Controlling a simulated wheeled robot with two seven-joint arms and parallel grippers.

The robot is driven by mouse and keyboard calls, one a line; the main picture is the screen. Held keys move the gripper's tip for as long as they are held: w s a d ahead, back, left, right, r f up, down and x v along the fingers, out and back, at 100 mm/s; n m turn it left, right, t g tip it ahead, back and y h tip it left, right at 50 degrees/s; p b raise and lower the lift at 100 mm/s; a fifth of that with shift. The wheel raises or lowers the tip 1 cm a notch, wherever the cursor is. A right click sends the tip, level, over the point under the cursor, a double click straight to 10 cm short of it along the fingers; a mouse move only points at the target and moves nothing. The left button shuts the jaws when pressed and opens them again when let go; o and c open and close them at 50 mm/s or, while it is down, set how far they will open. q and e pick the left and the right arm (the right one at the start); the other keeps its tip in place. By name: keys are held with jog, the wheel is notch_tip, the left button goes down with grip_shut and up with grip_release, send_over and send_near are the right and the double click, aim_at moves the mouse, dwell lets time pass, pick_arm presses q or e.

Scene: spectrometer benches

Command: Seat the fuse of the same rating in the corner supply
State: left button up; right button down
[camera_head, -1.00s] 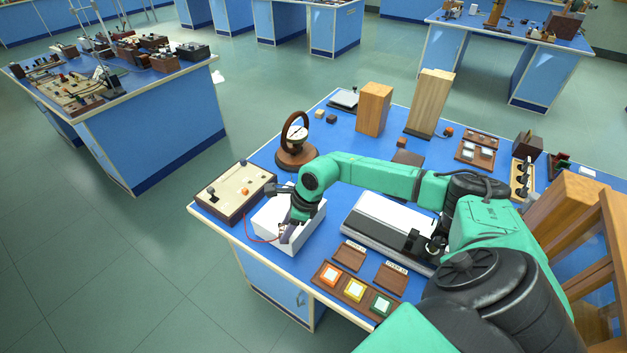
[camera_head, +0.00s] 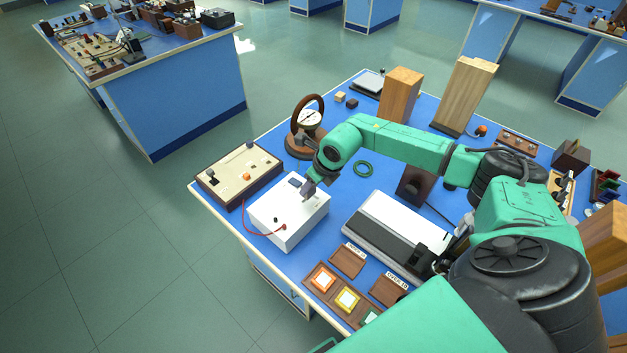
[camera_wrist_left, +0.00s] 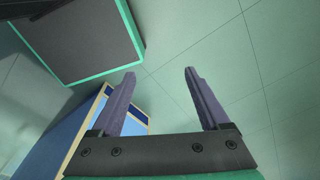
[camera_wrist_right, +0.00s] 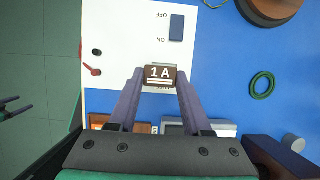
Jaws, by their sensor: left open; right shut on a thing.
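The white supply box (camera_head: 265,215) stands at the near left corner of the blue bench. The right wrist view shows its white top (camera_wrist_right: 115,50) with a dark blue on/off switch (camera_wrist_right: 177,27). My right gripper (camera_head: 308,194) is over the right part of the supply's top. It is shut on a brown fuse block marked 1 A (camera_wrist_right: 160,74). Pale edges show around the fuse, but I cannot tell whether it is in the holder or above it. My left gripper (camera_wrist_left: 160,75) is open and empty, over the floor.
A red lead (camera_head: 250,231) loops over the supply's front. A cream-topped panel (camera_head: 238,170) stands at left, a dial instrument with a wooden ring (camera_head: 308,117) behind. A green ring (camera_head: 364,170) lies on bare blue bench. A tray with coloured tiles (camera_head: 333,296) is at the near edge.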

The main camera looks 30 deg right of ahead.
aim_at(314, 193)
jog(key=f, duration=0.1)
jog(key=d+f, duration=0.1)
jog(key=f+b, duration=0.1)
jog(key=shift+w+d, duration=0.25)
jog(key=shift+d, duration=0.05)
jog(key=shift+a+f+b, duration=0.1)
jog(key=shift+f+b, duration=0.2)
jog(key=shift+s+a+f+b, duration=0.1)
jog(key=shift+a+f+b, duration=0.05)
jog(key=shift+f+b, duration=0.15)
jog(key=shift+s+a+f+b, duration=0.1)
jog(key=shift+a+f+b, duration=0.05)
jog(key=shift+f+b, duration=0.35)
jog(key=shift+f, duration=0.15)
jog(key=shift+d+f, duration=0.1)
jog(key=shift+d, duration=0.1)
jog(key=shift+c, duration=1.3)
grip_release()
pick_arm(q)
jog(key=f, duration=0.1)
jog(key=d+f, duration=0.2)
jog(key=shift+w+d+f, duration=0.1)
jog(key=shift+w+f, duration=0.25)
